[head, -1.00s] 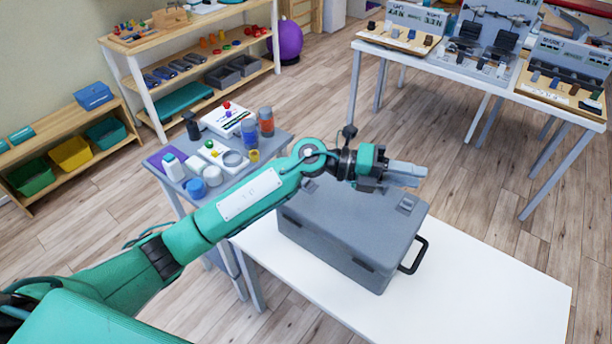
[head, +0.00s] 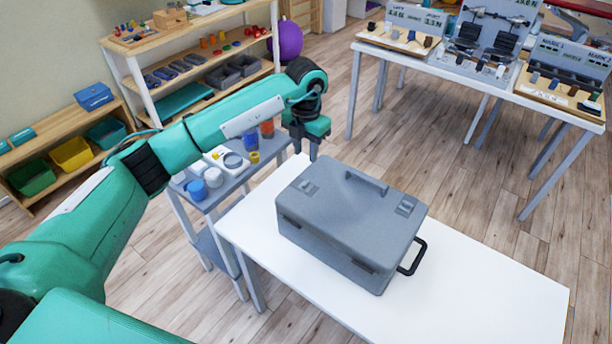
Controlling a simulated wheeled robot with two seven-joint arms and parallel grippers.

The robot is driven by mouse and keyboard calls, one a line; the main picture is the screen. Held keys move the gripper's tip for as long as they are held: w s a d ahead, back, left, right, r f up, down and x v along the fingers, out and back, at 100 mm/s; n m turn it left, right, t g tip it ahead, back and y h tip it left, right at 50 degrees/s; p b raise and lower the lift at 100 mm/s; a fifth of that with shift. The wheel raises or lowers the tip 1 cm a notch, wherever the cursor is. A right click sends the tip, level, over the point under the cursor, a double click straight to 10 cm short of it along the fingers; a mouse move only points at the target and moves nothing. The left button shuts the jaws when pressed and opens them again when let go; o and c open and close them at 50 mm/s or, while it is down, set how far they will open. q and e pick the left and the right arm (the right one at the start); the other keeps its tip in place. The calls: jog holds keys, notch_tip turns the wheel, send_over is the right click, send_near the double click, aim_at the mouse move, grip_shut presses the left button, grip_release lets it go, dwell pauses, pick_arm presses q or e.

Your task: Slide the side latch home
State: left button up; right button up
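A closed grey case (head: 340,225) stands on a white table (head: 470,290). Its lid has a carry handle (head: 367,181) and two small raised latch-like plates, one at the left (head: 308,187) and one at the right (head: 405,207). A black side handle (head: 415,258) sticks out at its right end. I cannot tell which fitting is the side latch or how it is set. My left gripper (head: 313,150) points down beyond the case's far left corner, apart from it. Its fingers overlap in this view, so their opening is unclear. My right gripper is not in view.
A small grey trolley (head: 230,183) with jars and cups stands left of the table, under my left arm. Shelves (head: 200,90) line the back left. Another table with display boards (head: 470,65) stands at the back right. The white table's right part is clear.

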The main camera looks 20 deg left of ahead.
aim_at(306, 182)
pick_arm(q)
notch_tip(306, 182, down, 10)
jog(key=p, duration=0.3)
jog(key=shift+r, duration=0.25)
jog(key=shift+f, duration=0.6)
jog(key=c, duration=0.6)
grip_shut()
